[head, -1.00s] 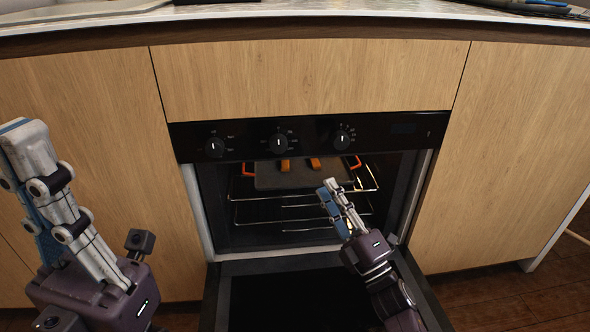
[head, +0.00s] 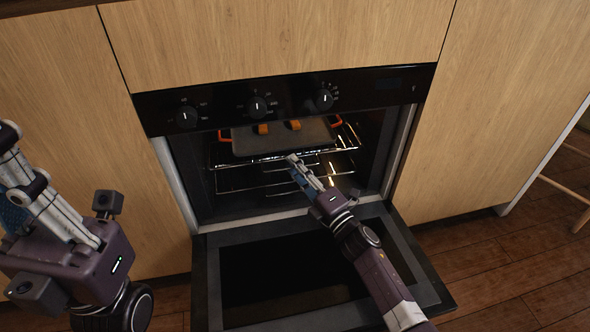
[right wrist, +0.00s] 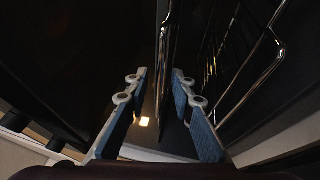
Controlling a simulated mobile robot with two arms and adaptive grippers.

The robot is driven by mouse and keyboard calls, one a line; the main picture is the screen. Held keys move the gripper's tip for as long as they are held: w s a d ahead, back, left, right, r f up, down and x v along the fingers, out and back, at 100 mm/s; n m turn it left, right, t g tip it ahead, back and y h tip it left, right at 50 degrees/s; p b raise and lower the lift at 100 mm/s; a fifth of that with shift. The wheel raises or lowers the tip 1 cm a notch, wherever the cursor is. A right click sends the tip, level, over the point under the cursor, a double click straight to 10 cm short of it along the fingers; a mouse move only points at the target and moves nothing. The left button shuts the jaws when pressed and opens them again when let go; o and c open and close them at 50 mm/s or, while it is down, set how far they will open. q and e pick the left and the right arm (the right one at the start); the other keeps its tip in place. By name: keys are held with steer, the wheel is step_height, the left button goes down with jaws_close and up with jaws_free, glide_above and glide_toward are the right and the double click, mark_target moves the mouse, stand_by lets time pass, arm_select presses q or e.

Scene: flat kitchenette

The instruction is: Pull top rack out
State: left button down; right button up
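The top rack (head: 268,159) is a shiny wire shelf in the open oven, with a dark tray (head: 262,143) lying on it. My right gripper (head: 294,164) reaches in over the lowered door, with its fingertips at the rack's front edge. In the right wrist view its two fingers (right wrist: 160,88) stand apart. A dark edge with a thin wire lies between and beyond them; I cannot tell whether they touch it. My left gripper (head: 14,175) is at the left in front of the cabinet, away from the oven; its finger opening is unclear.
The oven door (head: 425,283) is folded down in front. A lower wire rack (head: 240,188) sits beneath the top one. The tray carries orange pieces (head: 294,125). Knobs (head: 257,107) line the panel above. A stool (head: 565,190) stands at the far right; floor near it is clear.

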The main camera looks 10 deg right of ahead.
steer(key=shift+w, duration=0.15)
jaws_close()
steer(key=shift+a, duration=0.1)
stand_by(0.3)
